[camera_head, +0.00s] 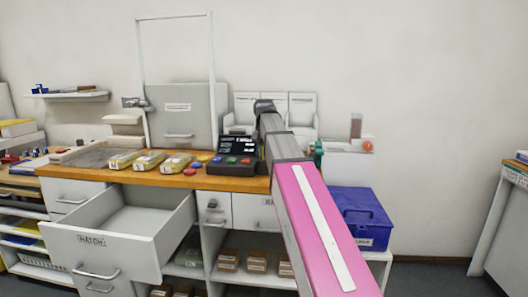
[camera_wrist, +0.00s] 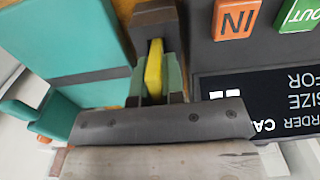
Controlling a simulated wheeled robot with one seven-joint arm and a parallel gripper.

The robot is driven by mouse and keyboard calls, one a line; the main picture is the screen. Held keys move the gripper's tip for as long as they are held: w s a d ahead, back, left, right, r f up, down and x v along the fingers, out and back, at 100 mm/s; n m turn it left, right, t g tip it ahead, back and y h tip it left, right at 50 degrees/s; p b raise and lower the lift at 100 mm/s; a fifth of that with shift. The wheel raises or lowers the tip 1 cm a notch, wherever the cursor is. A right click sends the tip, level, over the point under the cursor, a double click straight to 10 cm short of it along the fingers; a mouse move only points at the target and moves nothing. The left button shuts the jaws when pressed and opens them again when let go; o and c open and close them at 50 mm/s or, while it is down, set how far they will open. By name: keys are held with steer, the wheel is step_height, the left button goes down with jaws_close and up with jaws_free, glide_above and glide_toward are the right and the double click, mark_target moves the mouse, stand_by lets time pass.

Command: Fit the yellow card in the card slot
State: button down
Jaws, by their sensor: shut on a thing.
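In the wrist view, my gripper (camera_wrist: 158,80) is shut on the yellow card (camera_wrist: 154,66), which stands on edge between the two green fingertips. The card's far end points at a dark grey block (camera_wrist: 154,24), which may hold the card slot. I cannot tell whether the card touches the block or enters it. In the head view, my grey and pink arm reaches over the counter beside the order terminal (camera_head: 236,152) and hides the gripper, the card and any slot.
The terminal's orange IN button (camera_wrist: 236,18) and black screen (camera_wrist: 260,98) are close on the right. A teal object (camera_wrist: 60,45) is close on the left. In the head view, the HATCH drawer (camera_head: 120,245) stands open and a blue box (camera_head: 360,215) sits right of the counter.

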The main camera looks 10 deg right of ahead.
steer(key=c, duration=1.1)
jaws_free()
steer(key=shift+c, duration=0.2)
steer(key=shift+r, duration=4.4)
